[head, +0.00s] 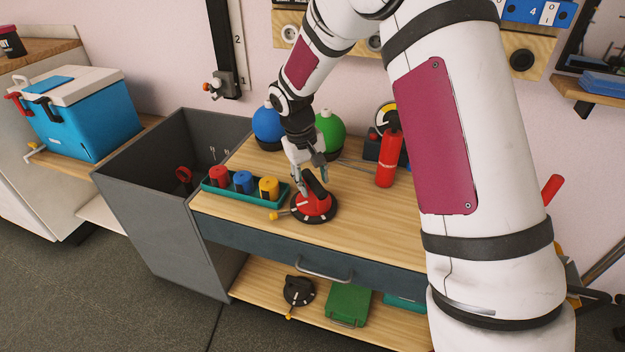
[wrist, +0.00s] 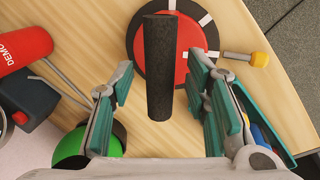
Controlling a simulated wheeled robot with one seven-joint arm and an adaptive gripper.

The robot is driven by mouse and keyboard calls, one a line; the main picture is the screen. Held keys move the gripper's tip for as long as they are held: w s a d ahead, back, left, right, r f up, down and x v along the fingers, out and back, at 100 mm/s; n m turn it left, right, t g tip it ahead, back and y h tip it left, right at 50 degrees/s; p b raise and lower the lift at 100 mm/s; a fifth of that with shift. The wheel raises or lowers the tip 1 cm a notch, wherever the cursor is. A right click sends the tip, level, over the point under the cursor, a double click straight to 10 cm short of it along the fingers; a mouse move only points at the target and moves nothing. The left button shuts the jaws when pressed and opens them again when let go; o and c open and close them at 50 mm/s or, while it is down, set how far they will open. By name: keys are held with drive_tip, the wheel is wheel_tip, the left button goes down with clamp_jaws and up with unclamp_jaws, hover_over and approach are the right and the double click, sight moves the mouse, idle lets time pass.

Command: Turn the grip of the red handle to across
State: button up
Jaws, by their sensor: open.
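The red handle (head: 316,207) stands on the wooden bench top. It has a red round body, a black base ring with white marks, and a black bar grip. In the wrist view the black grip (wrist: 160,85) runs up and down the picture across the red disc (wrist: 187,62). My gripper (head: 309,172) is over the handle. In the wrist view my gripper (wrist: 158,78) is open, with one finger left and one right of the grip. A gap shows on both sides; contact is not visible. A yellow-tipped lever (wrist: 260,59) sticks out at the right of the base.
A green tray (head: 232,196) with red, blue and yellow pieces lies left of the handle. Blue (head: 267,123) and green (head: 330,130) round objects stand behind. A red cylinder (head: 389,157) stands to the right. Bare bench top lies in front and right.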

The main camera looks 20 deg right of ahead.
clamp_jaws()
drive_tip(key=shift+n, duration=0.4)
drive_tip(key=n+p, duration=0.1)
drive_tip(key=n, duration=0.1)
drive_tip(key=n+p, duration=0.1)
drive_tip(key=n, duration=0.1)
drive_tip(key=shift+s+d+r+t+p, duration=0.1)
drive_tip(key=shift+s+t+p, duration=0.05)
drive_tip(key=shift+t+p, duration=0.25)
drive_tip(key=n+y+p, duration=0.1)
drive_tip(key=n+p, duration=0.1)
drive_tip(key=n, duration=0.2)
drive_tip(key=shift+d+t+p, duration=0.1)
drive_tip(key=shift+t+p, duration=0.2)
drive_tip(key=shift+p, duration=0.05)
drive_tip(key=n+p, duration=0.4)
drive_tip(key=n, duration=0.1)
drive_tip(key=shift+s+n+y, duration=0.1)
drive_tip(key=shift+n+y, duration=0.3)
drive_tip(key=shift+d+n+y+p, duration=0.1)
drive_tip(key=shift+n+y+p, duration=0.2)
drive_tip(key=shift+n+p, duration=0.95)
drive_tip(key=shift+n, duration=0.45)
